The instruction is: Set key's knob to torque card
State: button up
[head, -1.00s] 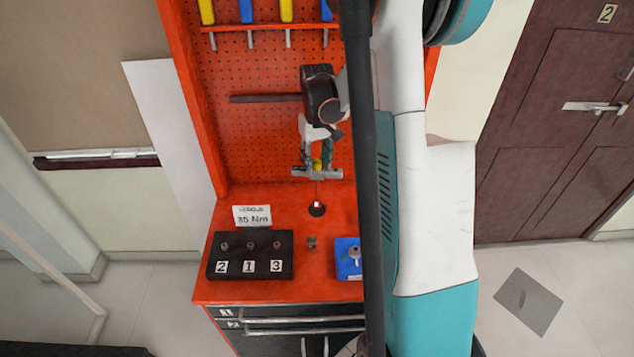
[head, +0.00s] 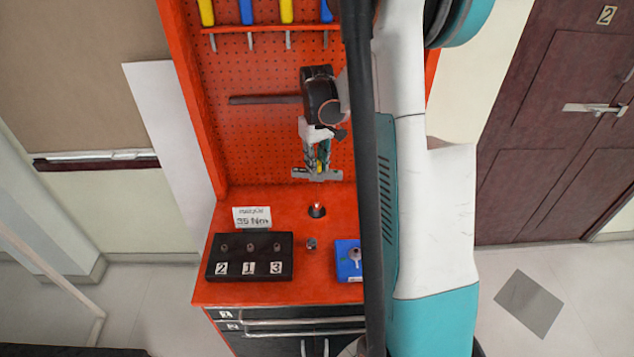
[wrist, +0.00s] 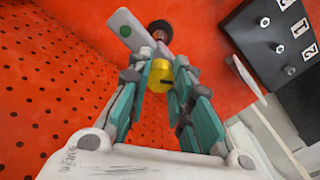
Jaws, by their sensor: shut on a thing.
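The key has a grey crossbar (head: 317,176) with a yellow knob (wrist: 160,76) above it. In the wrist view the crossbar (wrist: 125,30) bears a green dot. My gripper (head: 320,166) is shut on the yellow knob, with a green finger on each side. The key stands roughly upright above a dark round seat (head: 317,212) on the orange bench. Its shaft is hard to make out, and I cannot tell whether its tip touches the seat. A dark mark shows on the knob, but no scale is readable. The white torque card (head: 252,217) reads 35 Nm.
A black block (head: 250,258) labelled 2, 1, 3 stands at the bench's front left. A small metal piece (head: 311,243) lies right of it. A blue block (head: 348,261) is partly hidden by my arm. An orange pegboard (head: 265,140) rises behind.

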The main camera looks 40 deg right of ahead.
jog(key=m, duration=0.5)
jog(key=shift+m+b, duration=0.4)
jog(key=m, duration=0.5)
jog(key=o, duration=0.7)
jog(key=n+b, duration=0.1)
jog(key=n, duration=0.9)
jog(key=shift+n, duration=0.4)
